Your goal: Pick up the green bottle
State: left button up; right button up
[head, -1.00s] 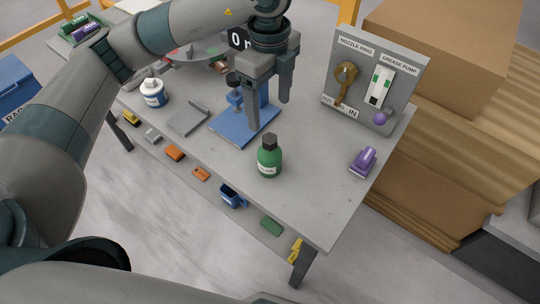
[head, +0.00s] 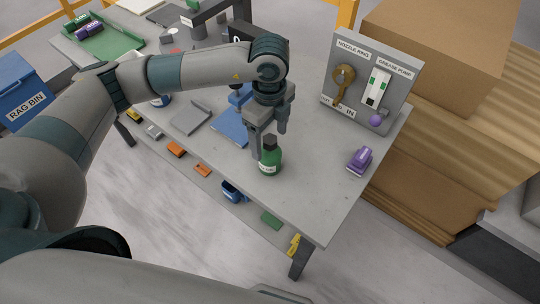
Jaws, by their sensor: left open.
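The green bottle (head: 270,160) stands upright on the grey stone slab table (head: 310,190), near its front edge, with a dark cap and a white label. My left gripper (head: 269,143) is open and points down at the bottle. One finger is at the left of the bottle's cap and the other shows behind it, to the upper right. I cannot tell whether either finger touches the bottle. My right gripper is not in view.
A purple bottle (head: 360,160) lies to the right. A grey panel (head: 345,110) with a nozzle ring and grease pump stands behind it. A blue stand (head: 231,128) and a grey plate (head: 190,118) are to the left. A low shelf holds several small items.

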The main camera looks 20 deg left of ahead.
aim_at(270, 152)
pick_arm(q)
jog(key=shift+s+f+p, duration=0.25)
jog(key=shift+f+p, duration=0.45)
jog(key=shift+p, duration=0.1)
notch_tip(270, 152, down, 3)
jog(key=shift+s+d+r+p, duration=0.1)
jog(key=shift+d+p, duration=0.05)
jog(key=shift+p, duration=0.6)
jog(key=shift+f, duration=0.5)
jog(key=c, duration=1.3)
